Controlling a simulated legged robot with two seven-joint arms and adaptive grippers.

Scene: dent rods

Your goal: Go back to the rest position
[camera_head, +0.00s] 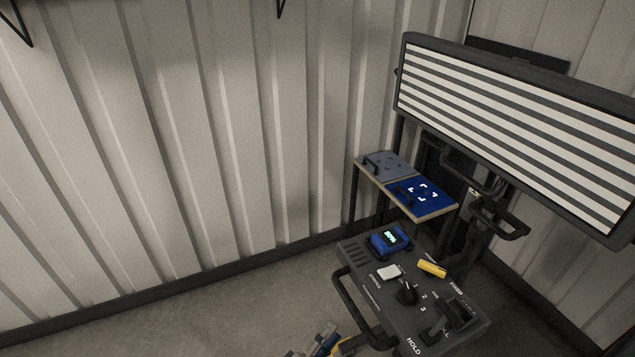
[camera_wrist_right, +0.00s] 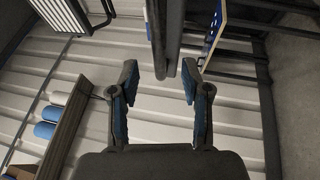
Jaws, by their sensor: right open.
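My right gripper (camera_head: 322,342) shows at the bottom edge of the head view, partly cut off, just left of the dark console (camera_head: 365,258). In the right wrist view, my right gripper (camera_wrist_right: 160,77) has its two blue-padded fingers spread apart, with nothing held between them. A dark bar (camera_wrist_right: 167,40) appears in that view near the fingertips; I cannot tell its distance from them. My left gripper is not in view.
The console carries a blue device (camera_head: 388,241), a white piece (camera_head: 389,272), a yellow piece (camera_head: 432,268) and a knob. A small stand (camera_head: 433,215) with grey and blue plates and a striped board (camera_head: 510,110) are behind. Blue and white cylinders (camera_wrist_right: 52,114) sit at left in the wrist view.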

